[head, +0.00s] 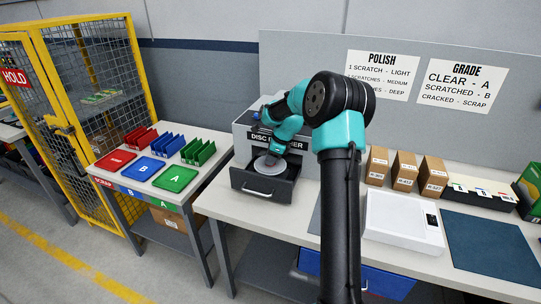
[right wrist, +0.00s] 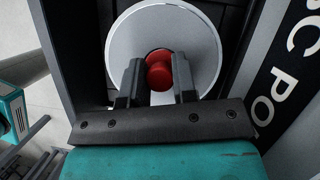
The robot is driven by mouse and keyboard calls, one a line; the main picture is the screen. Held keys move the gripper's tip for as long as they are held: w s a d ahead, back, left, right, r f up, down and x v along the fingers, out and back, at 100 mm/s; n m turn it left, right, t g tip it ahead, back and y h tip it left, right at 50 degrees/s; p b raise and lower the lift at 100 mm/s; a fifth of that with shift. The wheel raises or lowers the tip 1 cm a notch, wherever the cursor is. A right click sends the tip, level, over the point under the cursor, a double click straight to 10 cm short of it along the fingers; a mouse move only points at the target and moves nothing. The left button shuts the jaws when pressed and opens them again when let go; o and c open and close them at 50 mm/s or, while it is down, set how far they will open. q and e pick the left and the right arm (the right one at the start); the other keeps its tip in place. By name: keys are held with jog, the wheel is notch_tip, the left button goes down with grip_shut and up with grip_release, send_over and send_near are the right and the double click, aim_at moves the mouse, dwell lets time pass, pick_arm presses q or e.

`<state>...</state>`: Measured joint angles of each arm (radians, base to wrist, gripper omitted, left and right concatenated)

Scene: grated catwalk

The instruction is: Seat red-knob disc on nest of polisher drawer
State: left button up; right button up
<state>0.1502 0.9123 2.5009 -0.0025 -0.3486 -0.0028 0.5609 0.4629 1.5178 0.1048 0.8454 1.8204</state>
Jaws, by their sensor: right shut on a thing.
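The polisher (head: 262,138) stands on the workbench with its drawer (head: 262,190) pulled open. A pale round disc (head: 265,168) is over the inside of the drawer. In the right wrist view the disc (right wrist: 125,42) is a light grey circle with a red knob (right wrist: 159,72) at its middle. My right gripper (right wrist: 159,80) is shut on the red knob, one finger on each side; in the head view the gripper (head: 274,154) points down into the drawer. The nest is hidden under the disc, and I cannot tell whether the disc touches it. My left gripper is not in view.
Left of the bench, a side table holds red (head: 114,160), blue (head: 143,168) and green (head: 175,178) trays with racks behind. Right of my arm are cardboard boxes (head: 405,170), a white flat device (head: 402,220) and a dark blue mat (head: 490,245).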

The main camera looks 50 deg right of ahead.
aim_at(270, 168)
jog(key=shift+f, duration=1.45)
jog(key=shift+f, duration=0.15)
jog(key=shift+f, duration=0.9)
jog(key=o, duration=1)
jog(key=shift+o, duration=0.5)
jog(key=o, duration=0.3)
